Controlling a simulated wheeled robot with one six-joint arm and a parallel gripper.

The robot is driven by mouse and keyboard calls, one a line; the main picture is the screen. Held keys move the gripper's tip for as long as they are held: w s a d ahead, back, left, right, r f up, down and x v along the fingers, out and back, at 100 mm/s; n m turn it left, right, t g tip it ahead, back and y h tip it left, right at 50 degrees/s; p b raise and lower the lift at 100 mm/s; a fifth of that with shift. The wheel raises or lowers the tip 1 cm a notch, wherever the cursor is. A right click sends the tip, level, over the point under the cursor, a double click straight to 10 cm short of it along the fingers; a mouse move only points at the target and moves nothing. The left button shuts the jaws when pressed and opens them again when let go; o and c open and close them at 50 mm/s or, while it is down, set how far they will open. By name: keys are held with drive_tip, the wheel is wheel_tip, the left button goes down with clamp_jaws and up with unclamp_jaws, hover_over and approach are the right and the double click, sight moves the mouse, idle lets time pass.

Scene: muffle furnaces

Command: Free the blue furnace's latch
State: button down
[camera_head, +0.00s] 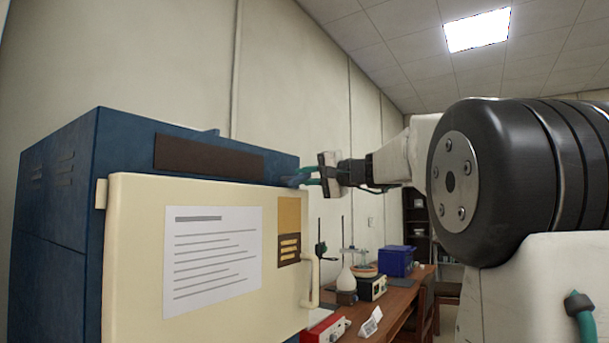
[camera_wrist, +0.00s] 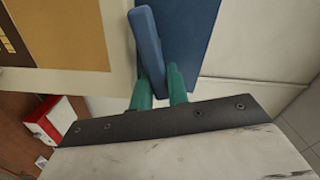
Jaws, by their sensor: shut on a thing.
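The blue furnace (camera_head: 55,220) stands at the left, its cream door (camera_head: 135,250) across its front. The door looks shut. Its latch is a blue bar (camera_wrist: 147,42) at the upper right of the furnace; in the head view the latch (camera_head: 291,181) is small and partly hidden by my fingers. My gripper (camera_head: 304,176) comes in from the right. In the wrist view my gripper (camera_wrist: 159,88) has its green fingers on both sides of the bar's lower end, shut on it. The fingers partly hide that end.
A cream door handle (camera_head: 313,282) stands out at the door's right edge, below my gripper. A wooden bench (camera_head: 395,310) behind holds a blue box (camera_head: 397,261), a flask (camera_head: 346,279) and a red box (camera_head: 322,328). A wall rises behind the furnace.

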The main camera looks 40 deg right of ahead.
drive_tip(key=shift+d+f+m, duration=0.1)
drive_tip(key=shift+f+m, duration=0.15)
drive_tip(key=shift+m, duration=0.65)
drive_tip(key=shift+f+m, duration=0.2)
drive_tip(key=shift+m, duration=0.7)
drive_tip(key=c, duration=1.4)
unclamp_jaws()
drive_tip(key=shift+o, duration=0.2)
drive_tip(key=shift+f, duration=0.1)
